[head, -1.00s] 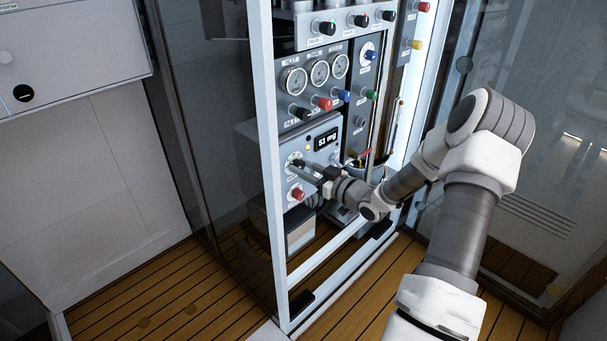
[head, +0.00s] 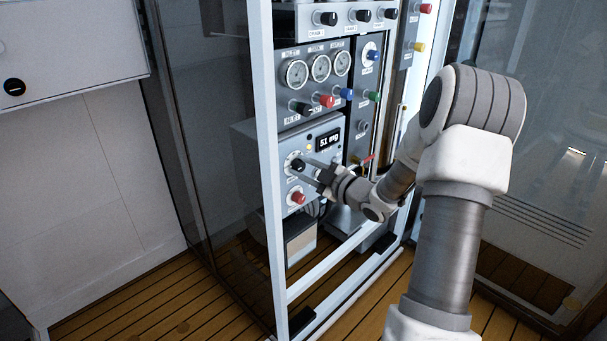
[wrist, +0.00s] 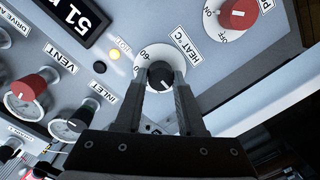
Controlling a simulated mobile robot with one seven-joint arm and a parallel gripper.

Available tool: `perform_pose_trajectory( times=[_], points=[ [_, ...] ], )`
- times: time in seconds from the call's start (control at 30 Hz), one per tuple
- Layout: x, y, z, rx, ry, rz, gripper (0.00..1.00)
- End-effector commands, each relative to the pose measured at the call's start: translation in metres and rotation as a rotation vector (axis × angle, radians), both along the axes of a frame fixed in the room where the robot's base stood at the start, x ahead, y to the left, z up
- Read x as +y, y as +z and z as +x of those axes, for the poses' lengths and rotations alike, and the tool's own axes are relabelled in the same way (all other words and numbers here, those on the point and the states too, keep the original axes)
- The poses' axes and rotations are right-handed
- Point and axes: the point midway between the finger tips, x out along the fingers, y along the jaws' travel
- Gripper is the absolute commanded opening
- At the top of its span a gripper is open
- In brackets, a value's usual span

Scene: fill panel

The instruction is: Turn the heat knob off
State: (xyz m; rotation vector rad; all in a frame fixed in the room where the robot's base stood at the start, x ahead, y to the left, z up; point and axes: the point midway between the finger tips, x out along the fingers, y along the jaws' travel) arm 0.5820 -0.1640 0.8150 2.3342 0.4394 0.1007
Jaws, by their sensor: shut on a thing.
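The heat knob is a small black round knob with a white pointer mark (wrist: 160,77). It sits on a white dial beside the "HEAT °C" label in the wrist view. In the head view its dial (head: 293,162) is on the left of the grey panel with the "51 mg" display. My gripper (wrist: 162,80) has its two fingers on either side of the knob and is shut on it. In the head view my gripper (head: 306,168) reaches the dial from the right. The fingers partly hide the dial's lower markings.
A red on/off knob (wrist: 238,14) is close to the heat dial; it also shows below it in the head view (head: 298,198). A red vent knob (wrist: 27,87) and a black inlet knob (wrist: 80,112) are nearby. A white frame post (head: 266,180) stands left of my gripper.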

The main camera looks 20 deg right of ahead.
Motion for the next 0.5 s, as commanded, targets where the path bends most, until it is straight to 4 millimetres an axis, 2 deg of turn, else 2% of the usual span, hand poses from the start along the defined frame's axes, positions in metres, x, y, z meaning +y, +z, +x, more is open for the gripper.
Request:
perform_pose_trajectory(
  times=[0.5],
  points=[
    [0.0000, -0.0001, -0.0001, -0.012, 0.000, -0.034, 0.00]
  ],
)
